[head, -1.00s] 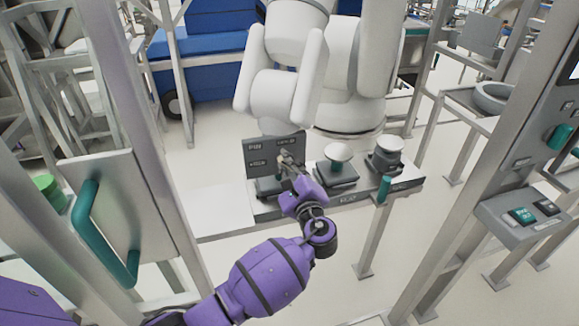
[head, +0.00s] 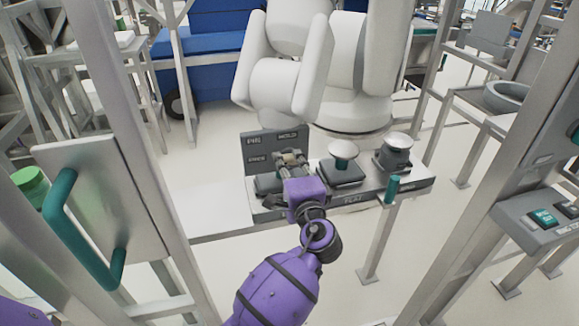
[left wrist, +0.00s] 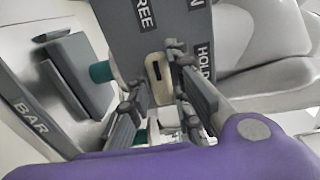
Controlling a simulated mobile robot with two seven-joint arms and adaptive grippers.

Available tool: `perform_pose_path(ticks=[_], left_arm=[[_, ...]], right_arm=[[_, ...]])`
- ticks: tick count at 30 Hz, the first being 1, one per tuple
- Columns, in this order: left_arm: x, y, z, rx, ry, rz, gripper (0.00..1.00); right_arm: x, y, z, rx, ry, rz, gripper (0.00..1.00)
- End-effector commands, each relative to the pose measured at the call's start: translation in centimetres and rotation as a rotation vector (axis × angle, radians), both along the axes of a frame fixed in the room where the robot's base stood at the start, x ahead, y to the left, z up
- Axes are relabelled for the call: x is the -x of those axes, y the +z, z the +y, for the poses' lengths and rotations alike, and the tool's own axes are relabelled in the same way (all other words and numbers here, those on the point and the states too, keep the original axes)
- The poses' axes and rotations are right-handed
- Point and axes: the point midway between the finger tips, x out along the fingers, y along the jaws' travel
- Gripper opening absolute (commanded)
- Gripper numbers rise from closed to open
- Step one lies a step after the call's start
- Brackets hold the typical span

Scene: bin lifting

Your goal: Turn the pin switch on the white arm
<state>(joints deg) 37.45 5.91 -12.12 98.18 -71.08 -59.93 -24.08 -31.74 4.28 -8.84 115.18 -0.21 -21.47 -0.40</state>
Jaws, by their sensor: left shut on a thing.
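The white arm (head: 285,85) stands behind a grey bench with a dark upright label panel (head: 258,146). My left gripper (head: 290,159) is at the front of this panel, over the leftmost dark block of the bench, and hides most of the switch there. In the left wrist view the panel (left wrist: 150,45) carries labels reading "FREE" and "HOLD" and a slot with a pale insert (left wrist: 158,78). The fingers of my left gripper (left wrist: 163,115) are closed around a small pale part, likely the pin switch, just in front of the slot. My right gripper is not in view.
Right of my gripper, two round-topped knobs (head: 343,149) (head: 398,140) stand on the bench (head: 345,199). A teal post (head: 392,189) rises at its front edge. A metal frame with a teal handle (head: 75,235) is at left, and a button box (head: 535,228) at right.

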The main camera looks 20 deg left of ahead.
Motion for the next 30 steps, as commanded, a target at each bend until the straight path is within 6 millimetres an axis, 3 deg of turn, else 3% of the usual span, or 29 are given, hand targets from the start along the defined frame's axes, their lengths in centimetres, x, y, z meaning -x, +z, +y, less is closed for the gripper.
perform_pose_path(ticks=[19,20,24,30], left_arm=[[0.0,-0.09,-0.08,0.046,-0.001,-0.029,0.0],[0.0,-0.08,-0.09,0.046,-0.001,-0.029,0.2],[0.0,-0.08,-0.08,0.045,-0.001,-0.028,0.38],[0.0,-0.06,-0.05,0.044,-0.001,-0.028,0.38]], right_arm=[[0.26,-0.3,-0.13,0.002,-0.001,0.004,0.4],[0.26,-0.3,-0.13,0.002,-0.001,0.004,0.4],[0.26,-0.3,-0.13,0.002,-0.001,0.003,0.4],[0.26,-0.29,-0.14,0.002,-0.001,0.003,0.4]])
